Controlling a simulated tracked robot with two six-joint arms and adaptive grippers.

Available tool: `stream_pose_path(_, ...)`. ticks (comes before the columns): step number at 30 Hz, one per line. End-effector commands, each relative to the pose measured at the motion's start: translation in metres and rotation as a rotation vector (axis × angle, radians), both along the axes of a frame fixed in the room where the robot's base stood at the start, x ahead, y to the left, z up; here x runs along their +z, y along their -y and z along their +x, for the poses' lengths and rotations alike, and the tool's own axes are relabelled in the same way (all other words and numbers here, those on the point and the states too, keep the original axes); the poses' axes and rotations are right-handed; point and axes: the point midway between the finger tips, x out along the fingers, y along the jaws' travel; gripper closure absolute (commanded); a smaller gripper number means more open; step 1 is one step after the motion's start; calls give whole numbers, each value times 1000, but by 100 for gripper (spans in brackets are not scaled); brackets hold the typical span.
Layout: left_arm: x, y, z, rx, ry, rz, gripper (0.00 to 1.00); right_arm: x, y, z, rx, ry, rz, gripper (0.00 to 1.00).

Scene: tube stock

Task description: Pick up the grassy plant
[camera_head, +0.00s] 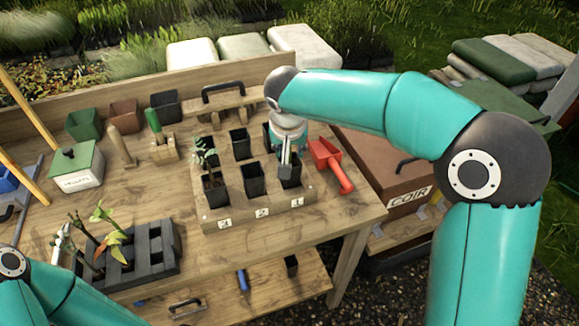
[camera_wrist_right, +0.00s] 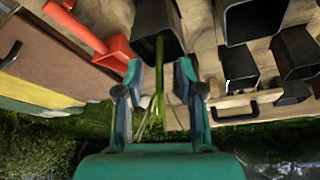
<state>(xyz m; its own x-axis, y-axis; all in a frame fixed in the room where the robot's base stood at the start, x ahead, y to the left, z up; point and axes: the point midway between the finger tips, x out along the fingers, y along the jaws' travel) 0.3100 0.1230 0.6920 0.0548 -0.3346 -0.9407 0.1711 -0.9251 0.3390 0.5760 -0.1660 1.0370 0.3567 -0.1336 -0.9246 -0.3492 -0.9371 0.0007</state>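The grassy plant (camera_wrist_right: 158,85) shows in the right wrist view as thin green stems rising from a dark square pot (camera_wrist_right: 157,28). My right gripper (camera_wrist_right: 159,76) is open, with one finger on each side of the stems and a gap beside them. In the head view my right gripper (camera_head: 286,160) points down over the pot (camera_head: 290,178) by label 1 of the wooden rack (camera_head: 235,215); the plant is hidden there. My left gripper (camera_head: 62,238) is near the dark tray at the lower left, its fingers too small to read.
A red scoop (camera_head: 330,165) lies right of the rack. A dark cell tray (camera_head: 160,250) holds other seedlings. A box marked COIR (camera_head: 385,180) stands right of the bench.

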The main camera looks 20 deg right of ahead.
Motion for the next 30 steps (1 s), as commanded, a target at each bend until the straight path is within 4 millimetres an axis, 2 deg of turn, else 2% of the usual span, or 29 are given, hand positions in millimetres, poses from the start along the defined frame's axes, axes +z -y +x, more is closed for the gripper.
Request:
stream_pose_path(6,0,0,0,0,0,0,60,-1,0,0,0,1,1,62)
stream_pose_path(13,0,0,0,0,0,0,60,0,0,0,0,1,1,100)
stream_pose_path(25,0,0,0,0,0,0,60,1,0,0,-1,1,1,100)
stream_pose_path(30,0,0,0,0,0,0,60,9,0,1,-1,4,1,100)
